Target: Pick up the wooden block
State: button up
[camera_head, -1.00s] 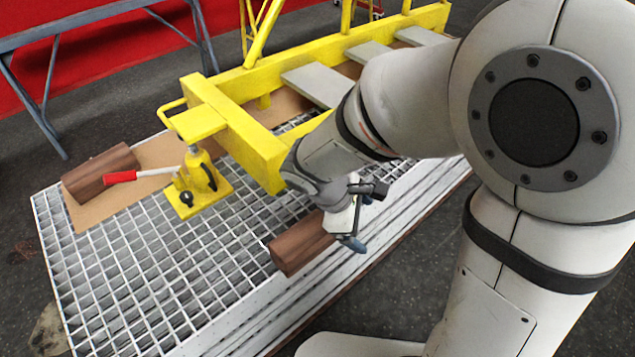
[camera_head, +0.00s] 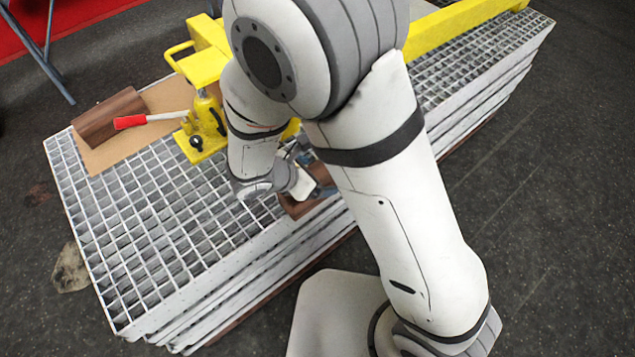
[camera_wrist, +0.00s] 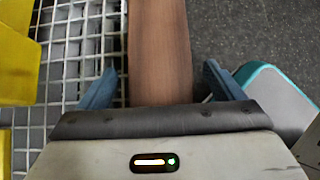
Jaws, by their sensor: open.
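A brown wooden block (camera_head: 297,207) lies at the near edge of the white grating, mostly hidden behind my arm in the head view. In the wrist view the wooden block (camera_wrist: 158,50) runs from the top of the picture down between my blue fingers. My gripper (camera_wrist: 160,70) is open, with one finger on each side of the block. In the head view my gripper is largely covered by my arm. A second wooden block (camera_head: 110,118) lies on brown board at the left.
A yellow jack (camera_head: 203,128) with a red-tipped handle (camera_head: 132,122) stands on the grating (camera_head: 150,225), left of my arm. A yellow boom frame (camera_head: 450,28) extends behind my arm. Open grating lies at front left. Dark floor (camera_head: 540,200) is clear at the right.

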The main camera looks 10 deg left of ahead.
jog(key=shift+x, duration=0.75)
jog(key=shift+c, duration=0.4)
jog(key=shift+r, duration=0.1)
jog(key=c, duration=1.4)
